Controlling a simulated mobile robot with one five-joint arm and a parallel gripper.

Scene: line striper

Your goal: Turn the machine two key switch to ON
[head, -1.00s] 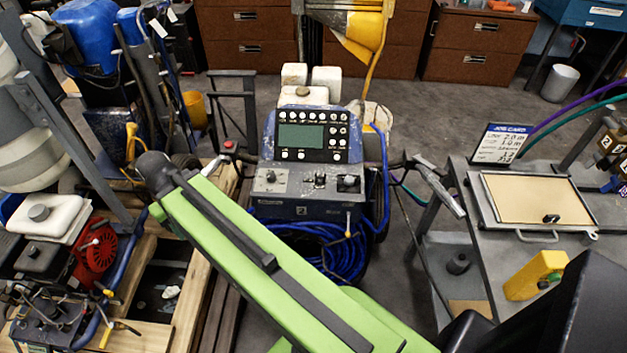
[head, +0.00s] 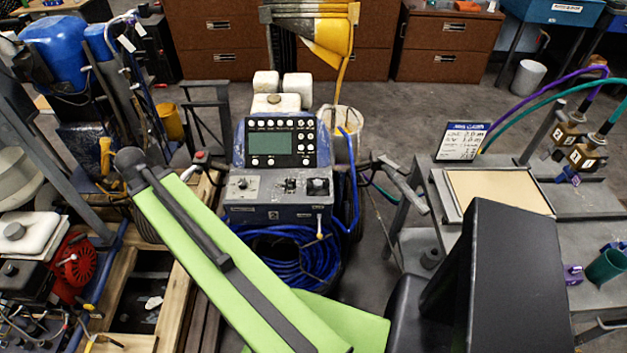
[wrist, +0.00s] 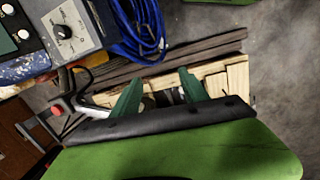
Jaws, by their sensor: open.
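The blue striping machine (head: 278,200) with a number 2 plate stands in the middle of the head view, with a grey screen and a lower panel of small controls. I cannot make out which control is the key switch, or its position. In the wrist view a grey panel with a black pointer knob (wrist: 63,31) shows at the upper left. My gripper (wrist: 160,88) is open and empty, its two green fingers apart over wooden slats, to the lower right of that panel. My green arm hides part of the machine's left side in the head view; the fingers are hidden there.
A blue hose coil (head: 285,258) hangs on the machine's front. Its handlebars stick out both sides. A grey bench (head: 590,210) with a job card (head: 462,141) stands at right, partly behind my black arm part. A pallet with a red engine (head: 73,262) is at left.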

